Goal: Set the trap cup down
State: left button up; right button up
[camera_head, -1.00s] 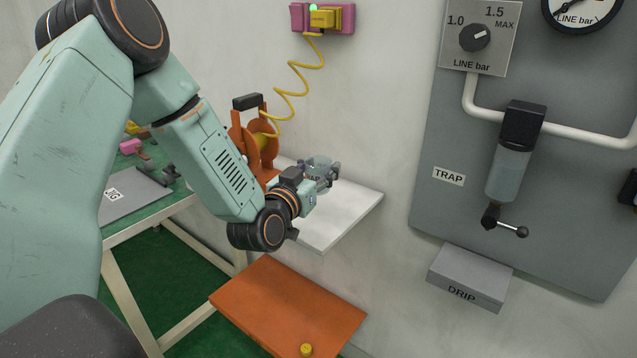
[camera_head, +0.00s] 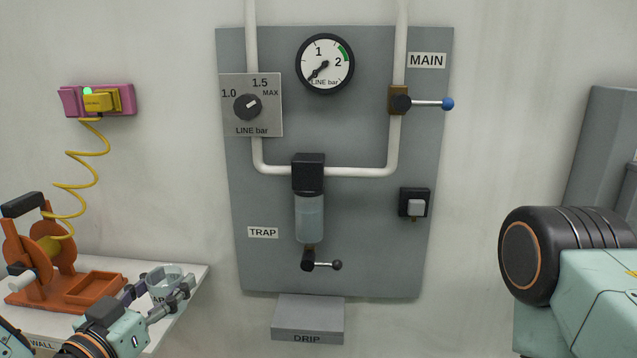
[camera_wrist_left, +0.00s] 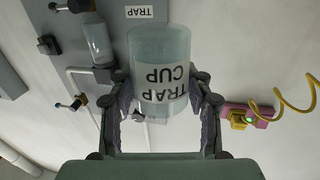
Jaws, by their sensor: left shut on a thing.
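My right gripper is not in view; a dark joint of my right arm shows at the right edge.
An orange reel stand with a tray (camera_head: 95,288) stands on the shelf left of the cup. The grey wall panel holds the trap bowl (camera_head: 310,217), a gauge (camera_head: 325,64) and a lever valve (camera_head: 400,103). A grey DRIP ledge (camera_head: 308,318) is below the panel.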

pick_arm(q)
jog(key=s+d+f+m+g+h, duration=0.1)
jog(key=s+d+f+m+h, duration=0.1)
jog(key=s+d+f, duration=0.4)
jog(key=s+f+h, duration=0.1)
jog(key=s+f, duration=0.2)
jog(key=shift+s+d+f+m+g+h, duration=0.2)
jog(key=shift+s+m+g+h, duration=0.1)
jog(key=shift+h, duration=0.1)
jog(key=shift+r, duration=0.1)
